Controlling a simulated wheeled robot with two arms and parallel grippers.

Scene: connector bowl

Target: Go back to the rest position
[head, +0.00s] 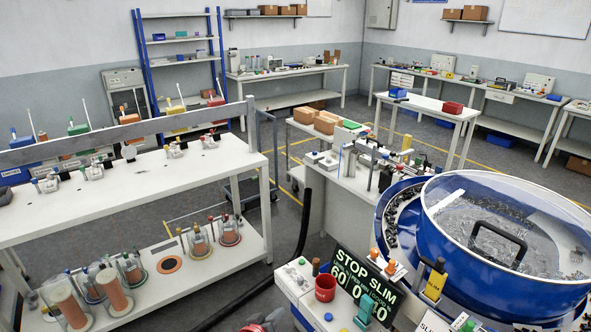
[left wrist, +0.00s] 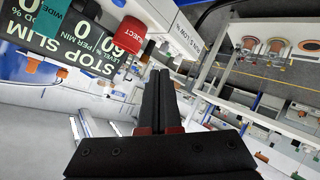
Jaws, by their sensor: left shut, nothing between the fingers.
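My left gripper (left wrist: 160,78) is shut and empty; its two dark fingers lie together in the left wrist view. In the head view only a small grey and red part of my left gripper (head: 264,322) shows at the bottom edge. My right gripper is in neither view.
A blue bowl feeder (head: 460,265) with a clear lid (head: 510,225) stands at the right. A long white table (head: 135,180) with a lower shelf holding spools stands at the left. A black hose (head: 300,225) runs down between them.

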